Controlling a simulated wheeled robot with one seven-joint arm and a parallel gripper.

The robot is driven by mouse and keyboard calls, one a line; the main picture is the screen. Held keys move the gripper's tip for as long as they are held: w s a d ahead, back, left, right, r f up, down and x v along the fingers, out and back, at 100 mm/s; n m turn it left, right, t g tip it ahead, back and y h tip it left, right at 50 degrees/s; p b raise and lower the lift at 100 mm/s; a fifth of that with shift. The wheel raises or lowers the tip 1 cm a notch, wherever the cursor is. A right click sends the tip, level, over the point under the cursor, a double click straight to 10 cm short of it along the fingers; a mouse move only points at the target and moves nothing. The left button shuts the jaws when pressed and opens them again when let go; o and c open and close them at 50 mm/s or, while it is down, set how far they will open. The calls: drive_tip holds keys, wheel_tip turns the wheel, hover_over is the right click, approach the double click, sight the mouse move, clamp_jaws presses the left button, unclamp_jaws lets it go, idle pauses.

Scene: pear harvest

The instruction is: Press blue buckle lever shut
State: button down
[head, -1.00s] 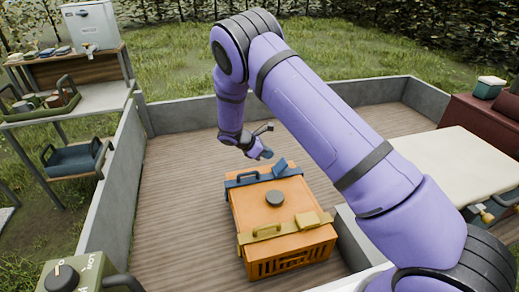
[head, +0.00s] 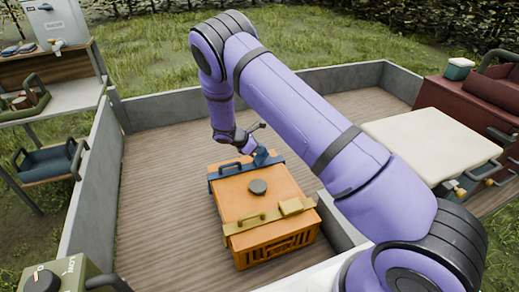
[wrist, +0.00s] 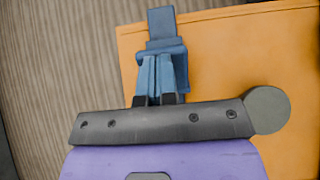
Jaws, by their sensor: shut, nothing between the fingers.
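The orange crate (head: 238,202) stands on the wooden deck with its lid on. A blue strap (head: 228,171) crosses the far end of the lid, and its blue buckle lever (head: 264,157) sticks up at a tilt. My gripper (head: 251,150) is shut and empty, right at the lever. In the wrist view, the shut fingertips (wrist: 165,60) point at the blue buckle (wrist: 162,43) and overlap its near edge. Whether they touch it I cannot tell. The blue tab (wrist: 161,20) shows beyond the fingertips. In the head view my gripper partly hides the buckle.
A low grey wall (head: 85,195) edges the deck. A cream-topped table (head: 430,142) stands at right. Deck left of the crate is clear.

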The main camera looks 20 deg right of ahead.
drive_tip(key=shift+d, duration=0.15)
drive_tip(key=d+y, duration=0.1)
drive_tip(key=y, duration=0.1)
drive_tip(key=d+y, duration=0.1)
drive_tip(key=y, duration=0.1)
drive_tip(key=shift+f, duration=0.4)
drive_tip(key=y, duration=0.1)
drive_tip(key=d+f+y, duration=0.1)
drive_tip(key=y, duration=0.2)
drive_tip(key=shift+d+f, duration=0.4)
drive_tip(key=shift+a, duration=0.2)
drive_tip(key=shift+a+r, duration=0.2)
drive_tip(key=shift+a, duration=0.5)
drive_tip(key=shift+r, duration=0.1)
drive_tip(key=shift+r, duration=0.25)
wheel_tip(320, 180, up, 13)
drive_tip(key=shift+r, duration=0.15)
